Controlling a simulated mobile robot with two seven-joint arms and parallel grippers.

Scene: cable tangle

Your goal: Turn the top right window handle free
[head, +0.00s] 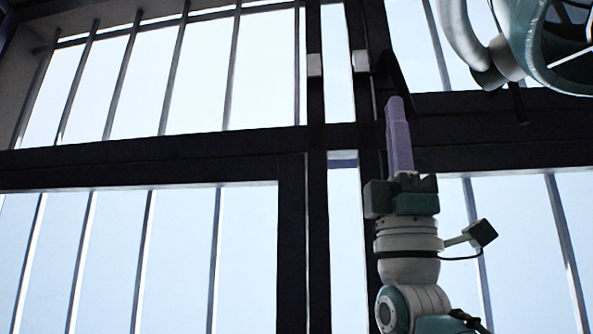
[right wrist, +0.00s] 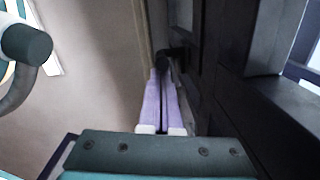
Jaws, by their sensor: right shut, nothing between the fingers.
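The top right window handle (head: 398,75) is a thin dark lever on the dark frame post in the head view, slanting down to the right. My right gripper (head: 396,101) points up with its long purple fingers together, the tips at the lever's lower end. In the right wrist view the closed purple fingers (right wrist: 161,75) reach toward the dark handle (right wrist: 174,57), which stands out from the frame just beyond the tips. Nothing is between the fingers. I cannot tell whether the tips touch the handle. My left gripper is not in view.
The dark window frame (head: 200,153) crosses the head view, with several thin bars (head: 172,70) before bright sky. A pale green rounded object (head: 545,45) hangs at the upper right. In the right wrist view, a beige wall (right wrist: 95,70) lies left and dark frame right.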

